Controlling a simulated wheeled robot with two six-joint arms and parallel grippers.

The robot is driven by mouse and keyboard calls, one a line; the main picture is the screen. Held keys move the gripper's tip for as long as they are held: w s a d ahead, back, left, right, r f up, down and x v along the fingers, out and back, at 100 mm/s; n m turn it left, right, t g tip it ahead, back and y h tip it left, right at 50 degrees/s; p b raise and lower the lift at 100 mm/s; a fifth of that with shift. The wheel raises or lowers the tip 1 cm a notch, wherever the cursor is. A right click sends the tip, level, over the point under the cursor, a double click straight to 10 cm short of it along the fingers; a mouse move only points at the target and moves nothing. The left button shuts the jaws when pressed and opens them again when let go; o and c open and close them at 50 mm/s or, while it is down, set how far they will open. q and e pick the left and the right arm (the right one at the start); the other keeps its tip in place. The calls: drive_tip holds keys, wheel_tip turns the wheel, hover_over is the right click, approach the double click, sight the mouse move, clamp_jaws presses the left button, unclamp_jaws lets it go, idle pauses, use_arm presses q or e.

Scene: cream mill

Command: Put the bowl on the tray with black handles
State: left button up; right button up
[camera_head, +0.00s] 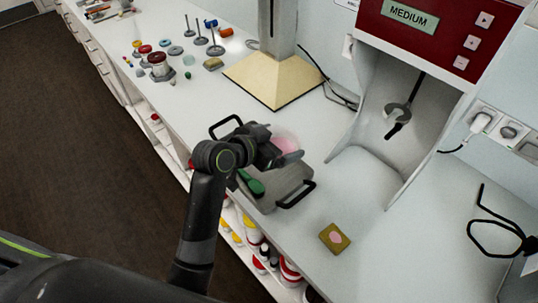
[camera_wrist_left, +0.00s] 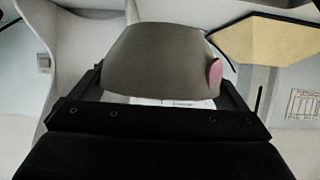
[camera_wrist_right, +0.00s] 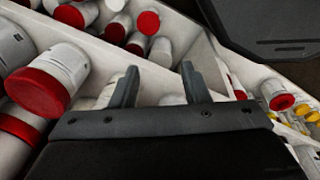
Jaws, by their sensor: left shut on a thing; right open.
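My left gripper (camera_head: 284,152) is shut on the bowl (camera_wrist_left: 160,58), which looks grey with a pink patch at its right in the left wrist view. In the head view the bowl shows as a pale pink shape (camera_head: 287,142) at the gripper, mostly hidden by it. The grey tray with black handles (camera_head: 277,190) lies on the counter under the gripper, partly covered by my arm. Whether the bowl touches the tray cannot be told. My right gripper (camera_wrist_right: 160,84) is open and empty near shelved jars, outside the head view.
A green object (camera_head: 251,183) lies on the tray's left part. A sponge-like yellow block (camera_head: 335,238) is to its front right. A beige-based stand (camera_head: 273,80) is behind, and a red-topped machine (camera_head: 405,90) is at right. Red-lidded jars (camera_wrist_right: 40,88) surround the right gripper.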

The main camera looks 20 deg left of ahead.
use_arm(q)
drive_tip(key=f, duration=0.6)
drive_tip(key=shift+w+d+f+p, duration=0.1)
drive_tip(key=shift+w+d+p, duration=0.1)
drive_tip(key=shift+p, duration=0.15)
wheel_tip(320, 180, down, 3)
drive_tip(key=shift+f, duration=0.35)
use_arm(e)
drive_tip(key=shift+w+a+r, duration=0.3)
drive_tip(key=shift+a+r, duration=0.1)
drive_tip(key=shift+r, duration=0.15)
use_arm(q)
drive_tip(key=shift+f, duration=0.2)
drive_tip(key=o, duration=0.7)
use_arm(e)
drive_tip(key=shift+f, duration=0.1)
use_arm(q)
drive_tip(key=shift+r, duration=0.1)
